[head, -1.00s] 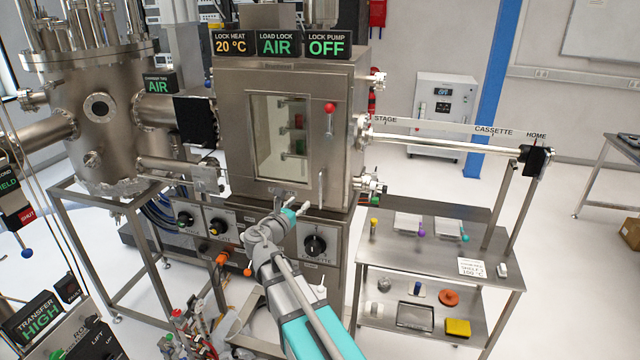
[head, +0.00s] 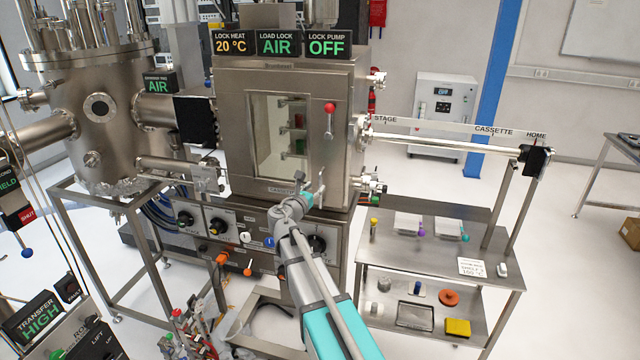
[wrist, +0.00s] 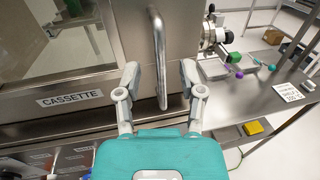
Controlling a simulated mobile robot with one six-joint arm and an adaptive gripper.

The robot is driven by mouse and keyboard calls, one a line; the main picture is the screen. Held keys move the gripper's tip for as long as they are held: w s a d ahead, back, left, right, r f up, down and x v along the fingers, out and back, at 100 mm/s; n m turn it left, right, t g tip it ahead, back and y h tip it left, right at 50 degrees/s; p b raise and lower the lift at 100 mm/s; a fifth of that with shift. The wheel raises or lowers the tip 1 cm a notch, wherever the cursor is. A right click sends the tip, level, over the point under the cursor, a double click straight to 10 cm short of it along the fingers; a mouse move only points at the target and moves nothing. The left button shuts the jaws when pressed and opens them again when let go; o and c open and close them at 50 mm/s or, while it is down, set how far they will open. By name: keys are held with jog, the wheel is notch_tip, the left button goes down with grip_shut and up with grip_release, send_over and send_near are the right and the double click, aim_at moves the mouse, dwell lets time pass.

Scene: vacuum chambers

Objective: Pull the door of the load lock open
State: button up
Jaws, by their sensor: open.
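The load lock is a steel box with a closed front door (head: 233,115) and a window in it. A vertical bar handle stands at the door's lower right; in the wrist view the handle (wrist: 158,60) rises between and beyond my gripper's fingers. My gripper (wrist: 160,82) is open, with one finger on each side of the handle's line. I cannot tell whether either finger touches it. In the head view my gripper (head: 311,190) is in front of the door's lower right and hides part of the handle.
A red-knobbed lever (head: 329,110) is on the door above the handle. A steel side table (head: 400,260) with small items stands at right. A transfer rod (head: 450,145) runs right from the lock. A knob panel (head: 205,225) lies below the door.

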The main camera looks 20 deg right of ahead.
jog(key=shift+x, duration=2)
grip_shut()
